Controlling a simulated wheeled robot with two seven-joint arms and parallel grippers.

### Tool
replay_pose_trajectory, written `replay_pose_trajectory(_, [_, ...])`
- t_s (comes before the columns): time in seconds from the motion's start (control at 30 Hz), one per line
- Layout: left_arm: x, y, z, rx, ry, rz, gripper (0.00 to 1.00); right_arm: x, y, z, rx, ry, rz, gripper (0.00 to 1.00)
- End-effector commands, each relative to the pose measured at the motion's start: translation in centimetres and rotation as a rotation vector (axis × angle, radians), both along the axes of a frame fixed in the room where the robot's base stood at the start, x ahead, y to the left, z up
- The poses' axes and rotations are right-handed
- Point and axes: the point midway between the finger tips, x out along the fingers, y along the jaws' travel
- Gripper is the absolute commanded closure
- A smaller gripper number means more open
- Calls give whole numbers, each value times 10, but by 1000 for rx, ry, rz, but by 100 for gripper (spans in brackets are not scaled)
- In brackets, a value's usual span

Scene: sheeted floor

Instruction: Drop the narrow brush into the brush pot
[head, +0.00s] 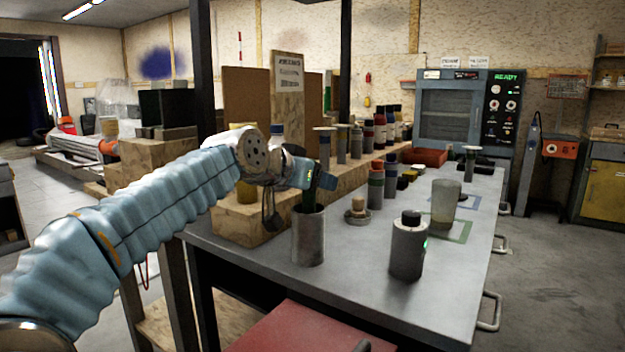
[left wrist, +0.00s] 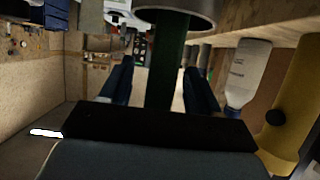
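The brush pot (head: 308,240) is a grey metal cylinder standing upright on the near left of the grey bench. The narrow brush (head: 309,199) has a dark green handle and stands in the pot's mouth; its lower end is hidden inside. My left gripper (head: 318,181) is just above the pot, at the top of the brush. In the left wrist view the brush (left wrist: 168,65) passes between the two dark blue fingers, with a gap on each side, and runs into the pale pot rim (left wrist: 190,17). The left gripper is open. My right gripper is not in view.
A grey canister with a black cap (head: 408,247), a cloudy beaker (head: 445,202) and a small dish (head: 357,214) stand right of the pot. Several bottles line the wooden shelf (head: 250,222) behind. A red surface (head: 300,330) lies below the bench's front edge.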

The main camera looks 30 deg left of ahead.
Motion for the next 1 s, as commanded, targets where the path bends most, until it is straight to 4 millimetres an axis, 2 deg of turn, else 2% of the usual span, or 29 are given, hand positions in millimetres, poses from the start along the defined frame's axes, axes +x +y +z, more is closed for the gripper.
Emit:
replay_pose_trajectory(0.47, [0, 0, 0, 0, 0, 0, 39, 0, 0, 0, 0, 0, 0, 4])
replay_pose_trajectory(0.57, [-4, 0, -2, 1, -2, 0, 39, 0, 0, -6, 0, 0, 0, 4])
replay_pose_trajectory(0.7, [-25, 1, -6, 1, -4, 1, 39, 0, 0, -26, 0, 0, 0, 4])
replay_pose_trajectory(1.0, [-77, 5, -3, 1, -4, 1, 39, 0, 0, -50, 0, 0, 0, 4])
